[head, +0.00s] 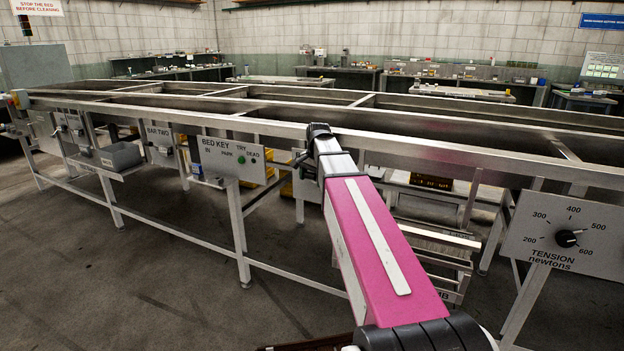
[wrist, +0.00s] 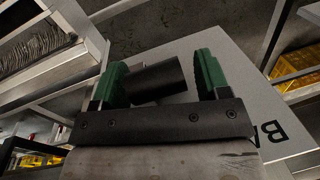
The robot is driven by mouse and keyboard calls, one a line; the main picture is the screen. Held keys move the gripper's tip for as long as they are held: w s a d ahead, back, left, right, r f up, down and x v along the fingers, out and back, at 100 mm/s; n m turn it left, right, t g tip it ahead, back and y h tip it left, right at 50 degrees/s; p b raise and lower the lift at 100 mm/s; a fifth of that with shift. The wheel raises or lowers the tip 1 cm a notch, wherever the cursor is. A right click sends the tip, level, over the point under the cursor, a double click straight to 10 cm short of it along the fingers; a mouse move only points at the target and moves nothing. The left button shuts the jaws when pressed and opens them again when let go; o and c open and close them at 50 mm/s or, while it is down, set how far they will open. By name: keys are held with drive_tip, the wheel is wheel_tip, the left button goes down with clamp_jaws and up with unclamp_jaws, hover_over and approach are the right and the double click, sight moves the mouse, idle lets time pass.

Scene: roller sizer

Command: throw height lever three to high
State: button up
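In the wrist view my gripper (wrist: 163,72) has two green finger pads set apart. A black cylindrical handle (wrist: 155,80) lies between them. It is close to or touching the left pad, with a clear gap to the right pad. The handle stands in front of a pale grey panel (wrist: 225,60). Upside-down letters beginning "BA" show at the panel's edge, and the rest is cut off. I cannot tell the lever's position marks.
A long steel frame (head: 230,125) runs across the head view. It carries the BED KEY panel (head: 231,160), the BAR TWO panel (head: 159,140) and the TENSION dial panel (head: 560,235). Yellow crates (wrist: 297,65) sit beyond the panel. Floor (head: 150,270) in front is clear.

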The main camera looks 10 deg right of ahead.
drive_tip(key=c, duration=0.5)
